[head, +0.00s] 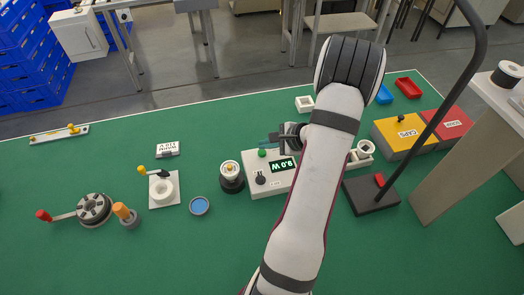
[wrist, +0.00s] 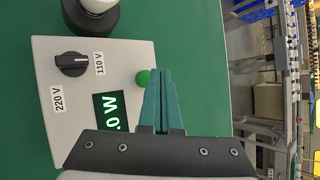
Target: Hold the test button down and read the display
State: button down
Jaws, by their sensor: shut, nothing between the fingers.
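The white test box (head: 285,181) stands on the green table and also shows in the wrist view (wrist: 65,120). Its lit display (head: 283,167) appears upside down in the head view and seems to read 9.0 W. In the wrist view the display (wrist: 110,109) shows ".0 W", with its leading part hidden by my gripper. The green test button (head: 262,153) shows in the wrist view (wrist: 142,77) right beside my fingertips. My gripper (wrist: 160,73) is shut and empty, its teal fingers over the box's edge. I cannot tell whether they touch the button or whether it is pressed.
The box has a black voltage knob (wrist: 72,64). A black-based lamp holder (head: 231,178) stands left of the box. A blue round dish (head: 199,205) and a white ring fixture (head: 163,189) lie further left.

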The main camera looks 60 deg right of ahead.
aim_at(266, 154)
jog(key=shift+r, duration=2.5)
